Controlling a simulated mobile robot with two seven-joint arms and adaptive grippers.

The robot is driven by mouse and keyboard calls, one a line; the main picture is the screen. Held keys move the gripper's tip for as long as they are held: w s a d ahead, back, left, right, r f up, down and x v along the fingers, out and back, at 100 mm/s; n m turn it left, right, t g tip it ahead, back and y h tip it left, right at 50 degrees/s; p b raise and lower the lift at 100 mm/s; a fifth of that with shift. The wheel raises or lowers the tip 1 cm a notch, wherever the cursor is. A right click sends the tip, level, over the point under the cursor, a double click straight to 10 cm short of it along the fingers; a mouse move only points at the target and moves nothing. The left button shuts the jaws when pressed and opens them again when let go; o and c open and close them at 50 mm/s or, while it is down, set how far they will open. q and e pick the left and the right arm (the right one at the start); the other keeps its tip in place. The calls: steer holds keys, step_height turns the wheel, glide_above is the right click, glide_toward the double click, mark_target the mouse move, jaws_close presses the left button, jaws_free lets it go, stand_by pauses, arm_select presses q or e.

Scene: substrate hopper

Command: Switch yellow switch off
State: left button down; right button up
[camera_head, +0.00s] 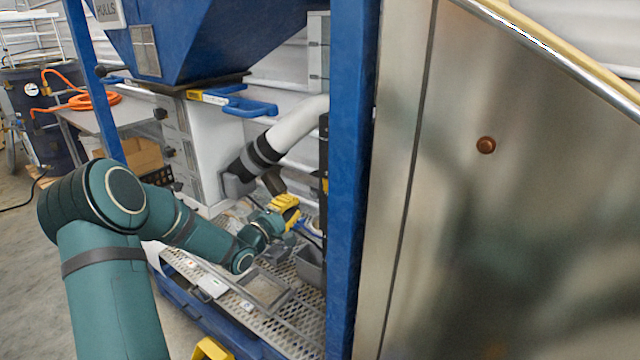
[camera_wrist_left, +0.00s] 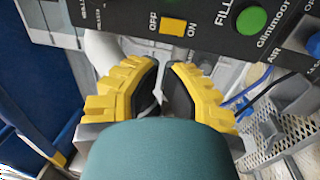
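The yellow switch (camera_wrist_left: 172,26) is on a black control panel (camera_wrist_left: 215,32) in the left wrist view, with the label OFF on its left and ON on its right. I cannot tell which way it is set. My left gripper (camera_wrist_left: 163,66) has its yellow fingers just below the panel edge, short of the switch and apart from it. A narrow gap shows between the fingers, and they hold nothing. In the head view the left gripper (camera_head: 287,205) is beside the blue post, and the switch cannot be made out. My right gripper is not in view.
A green button (camera_wrist_left: 251,20) and a blue knob (camera_wrist_left: 314,43) sit right of the switch. A blue post (camera_head: 352,180) and a steel panel (camera_head: 500,220) stand right of my left arm. A pale pipe (camera_head: 295,125) and blue hopper (camera_head: 205,40) are behind.

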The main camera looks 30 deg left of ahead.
mark_target(322, 179)
arm_select(q)
steer(key=w, duration=0.4)
steer(key=w+r, duration=0.1)
steer(key=w, duration=0.3)
steer(key=w+d, duration=0.1)
steer(key=w, duration=0.3)
steer(key=shift+r, duration=0.2)
steer(key=shift+w+r, duration=0.25)
steer(key=shift+w, duration=0.1)
steer(key=shift+r+g+p, duration=0.35)
steer(key=shift+g+p, duration=0.05)
steer(key=shift+p, duration=0.45)
steer(key=shift+w+f, duration=0.1)
steer(key=shift+f, duration=0.05)
steer(key=shift+d, duration=0.1)
